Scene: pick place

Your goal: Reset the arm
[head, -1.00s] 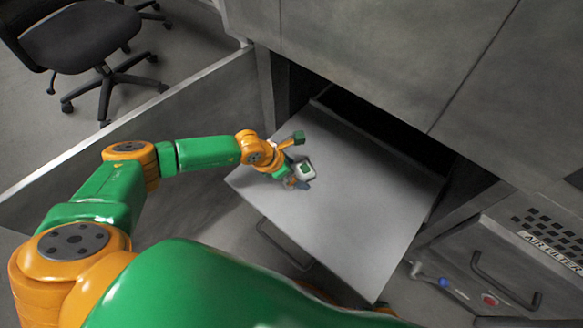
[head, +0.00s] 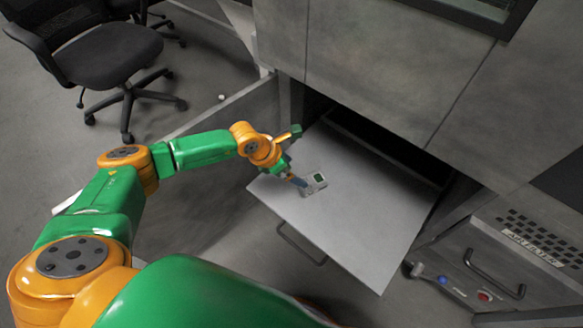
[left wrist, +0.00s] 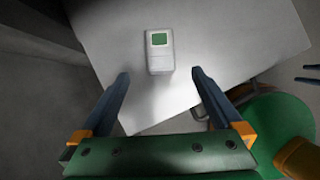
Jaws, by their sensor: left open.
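My left arm (head: 205,148) is green and orange and reaches in from the left in the head view. Its gripper (head: 303,184) is over the near left part of a pulled-out grey drawer or shelf. In the left wrist view the two blue fingers (left wrist: 160,88) are spread wide with nothing between them. A small white device with a green screen (head: 316,180) lies on the shelf just beyond the fingertips. It also shows in the left wrist view (left wrist: 159,52), ahead of the gap between the fingers and apart from them.
The shelf (head: 370,220) is otherwise bare and has a handle (head: 300,245) at its front. A grey cabinet (head: 400,70) rises behind it. A panel with a handle, a blue button and a red button (head: 484,296) is at the lower right. A black office chair (head: 95,55) stands at the upper left.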

